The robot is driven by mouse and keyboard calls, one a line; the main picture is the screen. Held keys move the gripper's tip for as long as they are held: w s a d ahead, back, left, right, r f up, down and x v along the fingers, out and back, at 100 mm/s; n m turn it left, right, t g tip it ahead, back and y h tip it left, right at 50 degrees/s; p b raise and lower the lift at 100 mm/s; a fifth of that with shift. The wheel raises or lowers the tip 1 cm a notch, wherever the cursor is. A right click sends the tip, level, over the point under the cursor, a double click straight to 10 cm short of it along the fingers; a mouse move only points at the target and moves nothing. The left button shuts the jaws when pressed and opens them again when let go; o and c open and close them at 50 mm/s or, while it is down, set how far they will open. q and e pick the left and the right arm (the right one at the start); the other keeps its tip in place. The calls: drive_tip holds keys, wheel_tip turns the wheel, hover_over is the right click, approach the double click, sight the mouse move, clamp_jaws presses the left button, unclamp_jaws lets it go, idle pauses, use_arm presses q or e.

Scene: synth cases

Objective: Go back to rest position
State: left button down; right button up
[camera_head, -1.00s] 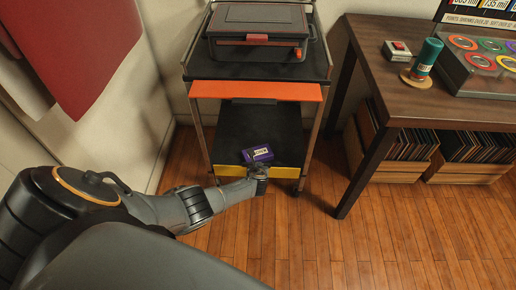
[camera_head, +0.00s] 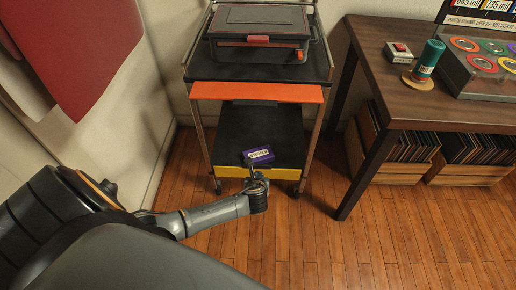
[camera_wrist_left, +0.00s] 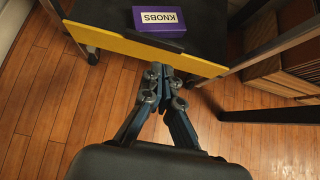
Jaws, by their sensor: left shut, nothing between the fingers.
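My left gripper (camera_head: 252,172) is in front of the yellow front edge of the cart's lower shelf, low over the wood floor. In the left wrist view the left gripper (camera_wrist_left: 162,72) is shut and empty, its fingertips close to the yellow edge (camera_wrist_left: 130,47). A purple box labelled KNOBS (camera_wrist_left: 158,19) lies on the black lower shelf just beyond the fingertips, apart from them. The same purple box (camera_head: 260,154) shows in the head view. My right gripper is not in view.
The cart (camera_head: 257,91) has an orange drawer front and carries a dark toolbox (camera_head: 258,20) on top. A wooden table (camera_head: 396,60) stands to the right, with crates of records (camera_head: 465,170) below. Red cloth (camera_head: 82,45) hangs at left. The floor in front is clear.

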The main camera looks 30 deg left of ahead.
use_arm(q)
drive_tip(key=shift+s+d+r, duration=0.2)
drive_tip(key=shift+s+r, duration=0.05)
drive_tip(key=shift+s, duration=0.05)
idle(0.5)
